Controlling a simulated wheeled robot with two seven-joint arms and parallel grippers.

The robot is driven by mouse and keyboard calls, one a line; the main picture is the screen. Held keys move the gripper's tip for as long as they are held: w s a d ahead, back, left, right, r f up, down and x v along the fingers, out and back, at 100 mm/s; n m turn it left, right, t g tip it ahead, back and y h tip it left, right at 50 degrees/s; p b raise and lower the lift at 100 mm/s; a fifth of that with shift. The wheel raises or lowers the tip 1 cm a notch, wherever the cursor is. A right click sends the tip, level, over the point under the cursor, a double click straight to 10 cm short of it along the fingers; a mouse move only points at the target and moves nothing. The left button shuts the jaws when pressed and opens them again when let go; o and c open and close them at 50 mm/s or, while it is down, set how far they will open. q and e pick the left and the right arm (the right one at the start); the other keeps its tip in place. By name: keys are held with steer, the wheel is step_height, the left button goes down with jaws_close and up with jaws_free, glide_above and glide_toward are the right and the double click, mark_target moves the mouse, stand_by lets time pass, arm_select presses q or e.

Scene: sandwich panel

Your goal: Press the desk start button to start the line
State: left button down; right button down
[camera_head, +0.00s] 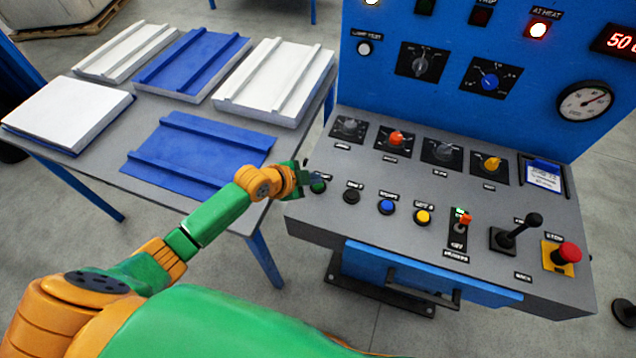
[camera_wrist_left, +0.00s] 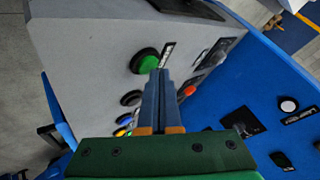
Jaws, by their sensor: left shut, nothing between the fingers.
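The green start button (camera_head: 318,186) is at the left end of the button row on the grey desk (camera_head: 380,165) of the console. It shows in the left wrist view as a green button in a black ring (camera_wrist_left: 147,62). My left gripper (camera_head: 305,176) is at the desk's left edge, close beside the green button. In the left wrist view its fingers (camera_wrist_left: 158,85) are shut and empty, with their tips just beside the button. I cannot tell whether they touch it; the button's face is uncovered there. My right gripper is not in view.
Black, blue (camera_head: 386,206) and yellow (camera_head: 423,216) buttons run to the right of the green one. Further right are a toggle switch (camera_head: 462,222), a black lever (camera_head: 515,232) and a red stop button (camera_head: 566,253). A table with blue and white panels (camera_head: 200,150) stands left of the console.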

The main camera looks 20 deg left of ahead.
arm_select(q)
steer(key=shift+f+b, duration=0.3)
steer(key=shift+f, duration=0.15)
stand_by(0.4)
steer(key=shift+r+p, duration=0.8)
steer(key=shift+p, duration=0.05)
steer(key=shift+r, duration=0.1)
